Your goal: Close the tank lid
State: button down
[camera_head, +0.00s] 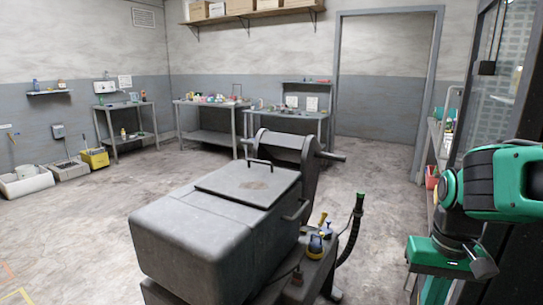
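A large grey metal tank (200,240) stands in the middle of the room. A flat square lid panel (235,187) with a dark bar handle (258,162) lies on its top. A rounded upright metal piece with a horizontal bar (300,150) rises at the tank's far end. I cannot tell whether it belongs to the lid. My green gripper (424,288) is at the lower right, well apart from the tank and pointing downward. Its fingertips are small and partly cut off, so its opening is unclear. I see nothing held in it.
A ledge with a yellow and blue fitting (316,240) and a black hose (352,230) runs along the tank's right side. A dark glass-panelled structure (500,90) is at the right. Work tables (210,135) line the back wall. Open floor (385,190) lies before the doorway.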

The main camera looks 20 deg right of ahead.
aim_at(260, 186)
jog(key=i, duration=1)
